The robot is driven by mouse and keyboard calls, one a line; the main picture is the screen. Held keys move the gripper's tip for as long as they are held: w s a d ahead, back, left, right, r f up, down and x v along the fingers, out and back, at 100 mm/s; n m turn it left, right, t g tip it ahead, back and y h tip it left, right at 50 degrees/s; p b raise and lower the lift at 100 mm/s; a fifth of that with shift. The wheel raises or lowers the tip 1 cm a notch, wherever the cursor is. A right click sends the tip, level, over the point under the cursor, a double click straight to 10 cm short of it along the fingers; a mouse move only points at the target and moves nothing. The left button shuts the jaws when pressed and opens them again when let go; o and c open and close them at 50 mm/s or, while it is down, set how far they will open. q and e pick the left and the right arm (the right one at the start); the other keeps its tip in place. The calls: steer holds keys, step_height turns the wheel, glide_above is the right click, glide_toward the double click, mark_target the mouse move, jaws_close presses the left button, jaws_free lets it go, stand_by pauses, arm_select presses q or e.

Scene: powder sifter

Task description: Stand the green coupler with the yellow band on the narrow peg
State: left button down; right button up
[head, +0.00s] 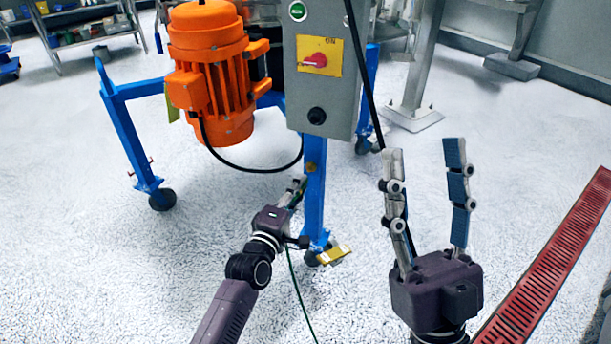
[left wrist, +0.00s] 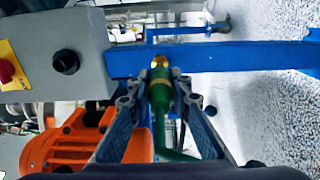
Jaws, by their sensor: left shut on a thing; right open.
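In the left wrist view, the green coupler (left wrist: 160,97) sits between the two fingers of my left gripper (left wrist: 158,90), with a green hose trailing from its near end. A narrow yellowish band is visible around it. A brass piece (left wrist: 160,62) lies at its far end against the blue post (left wrist: 215,60); I cannot tell whether this is part of the coupler or a peg. In the head view my left gripper (head: 297,187) is beside the blue post, and its fingers hide the coupler. My right gripper (head: 425,160) is open, empty and pointing up.
A yellow piece (head: 334,255) is near the post's foot. A red floor grate (head: 550,265) lies right; the floor between is clear.

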arm_select(q)
steer(key=shift+s+a+p, duration=0.2)
steer(key=shift+s+p, duration=0.1)
steer(key=shift+s, duration=0.2)
arm_select(e)
steer(key=shift+w+a+f+g+h, duration=0.15)
steer(key=shift+w+f+g, duration=0.35)
steer(key=shift+w, duration=0.25)
steer(key=shift+w+a+f+g+h, duration=0.15)
steer(key=shift+w+f+g, duration=0.25)
steer(key=shift+w+f, duration=0.25)
steer(key=shift+w+r, duration=0.1)
steer(key=shift+w, duration=0.05)
